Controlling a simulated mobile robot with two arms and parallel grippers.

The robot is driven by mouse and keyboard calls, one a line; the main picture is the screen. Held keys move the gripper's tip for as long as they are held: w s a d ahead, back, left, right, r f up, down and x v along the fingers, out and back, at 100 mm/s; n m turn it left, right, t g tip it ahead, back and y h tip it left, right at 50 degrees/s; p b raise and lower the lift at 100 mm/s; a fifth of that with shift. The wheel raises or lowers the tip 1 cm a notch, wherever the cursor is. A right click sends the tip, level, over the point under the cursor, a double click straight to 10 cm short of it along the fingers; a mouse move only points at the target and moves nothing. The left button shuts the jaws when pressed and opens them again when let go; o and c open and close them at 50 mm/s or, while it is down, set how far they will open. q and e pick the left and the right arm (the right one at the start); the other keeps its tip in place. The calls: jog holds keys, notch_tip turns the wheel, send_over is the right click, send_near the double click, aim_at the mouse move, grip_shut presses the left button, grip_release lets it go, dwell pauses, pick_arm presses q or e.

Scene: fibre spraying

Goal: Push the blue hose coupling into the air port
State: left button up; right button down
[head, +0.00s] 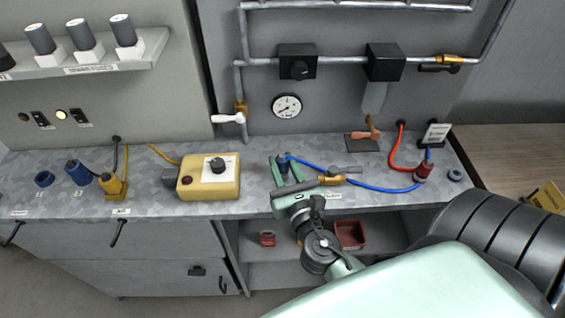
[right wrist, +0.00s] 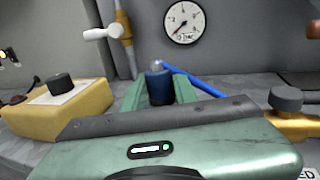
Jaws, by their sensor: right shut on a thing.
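My right gripper (head: 284,163) is over the middle of the worktop, its green fingers shut on the blue hose coupling. In the right wrist view the coupling (right wrist: 158,88) stands upright between the two fingertips (right wrist: 158,92). The blue hose (head: 370,186) runs from it to the right across the worktop, towards a dark red fitting (head: 423,173). A brass fitting (head: 331,179) with a dark handle lies just right of the gripper and also shows in the right wrist view (right wrist: 292,127). I cannot tell for sure which part is the air port. My left gripper is out of view.
A yellow box (head: 208,178) with a black knob stands left of the gripper. Blue fittings (head: 78,172) and a brass one (head: 113,187) stand further left. A pressure gauge (head: 287,105) and pipes are on the back wall. A red hose (head: 393,150) hangs at the right.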

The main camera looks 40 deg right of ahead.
jog(key=shift+f, duration=0.4)
jog(key=c, duration=1)
grip_release()
jog(key=shift+c, duration=0.2)
jog(key=b+v, duration=0.3)
jog(key=v, duration=0.4)
jog(key=shift+s+f, duration=0.1)
jog(key=shift+s, duration=0.1)
jog(key=shift+s+a+b, duration=0.1)
jog(key=shift+s+b, duration=0.15)
jog(key=shift+b, duration=0.05)
